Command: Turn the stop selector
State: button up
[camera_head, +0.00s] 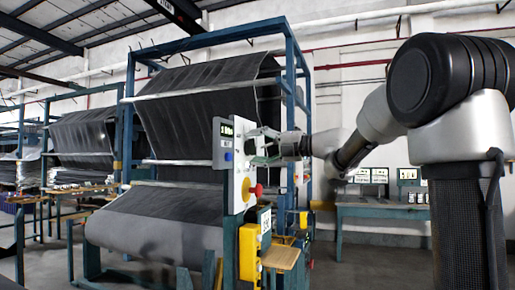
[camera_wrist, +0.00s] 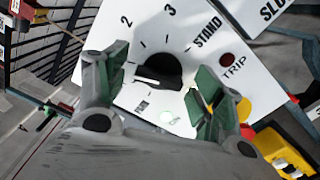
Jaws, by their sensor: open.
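The stop selector (camera_wrist: 165,70) is a black round knob with a white pointer on a white panel face, in the middle of the wrist view. Its pointer lies toward the lower left, and marks "2", "3" and "STAND" stand around it. My gripper (camera_wrist: 160,75) is open, with one green-padded finger to the left of the knob and one to the right. I cannot tell whether either pad touches it. In the head view my gripper (camera_head: 264,145) is at the upper part of the white control panel (camera_head: 239,180), and the knob is hidden there.
A red button (camera_head: 258,189) on a yellow base sits lower on the panel, above a yellow box (camera_head: 249,250). A blue machine frame with dark cloth rolls (camera_head: 160,240) stands behind.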

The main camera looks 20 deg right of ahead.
jog(key=c, duration=1)
jog(key=shift+m, duration=0.4)
jog(key=shift+w+d+f+m, duration=0.1)
jog(key=shift+f+m, duration=0.05)
jog(key=shift+m, duration=3.55)
jog(key=shift+w+d+f+m, duration=0.1)
jog(key=shift+m, duration=3.6)
